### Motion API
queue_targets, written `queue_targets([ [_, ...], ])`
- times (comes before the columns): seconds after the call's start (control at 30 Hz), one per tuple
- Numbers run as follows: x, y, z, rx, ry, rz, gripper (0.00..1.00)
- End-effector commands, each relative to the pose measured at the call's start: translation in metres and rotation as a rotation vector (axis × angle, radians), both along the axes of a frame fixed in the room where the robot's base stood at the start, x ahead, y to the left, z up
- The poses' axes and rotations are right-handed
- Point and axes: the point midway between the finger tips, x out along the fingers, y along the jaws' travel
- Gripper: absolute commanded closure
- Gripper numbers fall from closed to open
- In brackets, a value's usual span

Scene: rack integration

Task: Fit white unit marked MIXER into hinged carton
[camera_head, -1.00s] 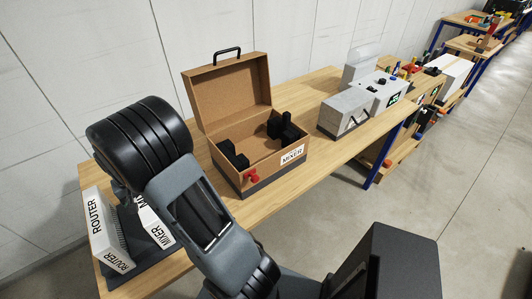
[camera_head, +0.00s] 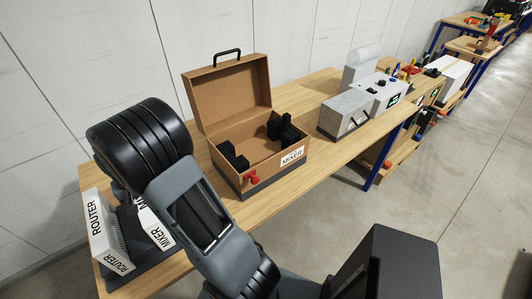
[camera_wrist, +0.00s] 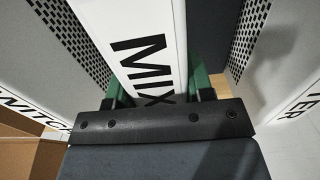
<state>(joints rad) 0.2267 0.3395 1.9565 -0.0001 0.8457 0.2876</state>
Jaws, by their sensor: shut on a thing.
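The white unit marked MIXER (camera_head: 156,231) stands in a dark rack at the near left of the table, partly hidden by my arm. In the wrist view the MIXER unit (camera_wrist: 148,50) lies between the two green fingers of my gripper (camera_wrist: 157,88), which is shut on it. The hinged carton (camera_head: 262,160) stands open on the table to the right of the rack. Its lid is up, black padding blocks sit inside, and its front bears a MIXER label and a red latch. The fingers are hidden in the head view.
A white ROUTER unit (camera_head: 106,234) stands left of the MIXER unit. A SWITCH unit (camera_wrist: 35,75) is close beside it in the wrist view. A grey case (camera_head: 344,113) and a device with a green display stand further right on the wooden table (camera_head: 312,92).

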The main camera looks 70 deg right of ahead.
Motion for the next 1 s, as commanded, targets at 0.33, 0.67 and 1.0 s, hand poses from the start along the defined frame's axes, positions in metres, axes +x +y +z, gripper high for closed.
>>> queue_targets([
  [0.33,0.001,0.000,0.003,-0.001,-0.004,0.000,1.00],
  [0.67,0.001,0.000,0.020,-0.001,-0.004,0.000,1.00],
  [1.0,0.001,0.000,0.041,-0.001,-0.004,0.000,1.00],
])
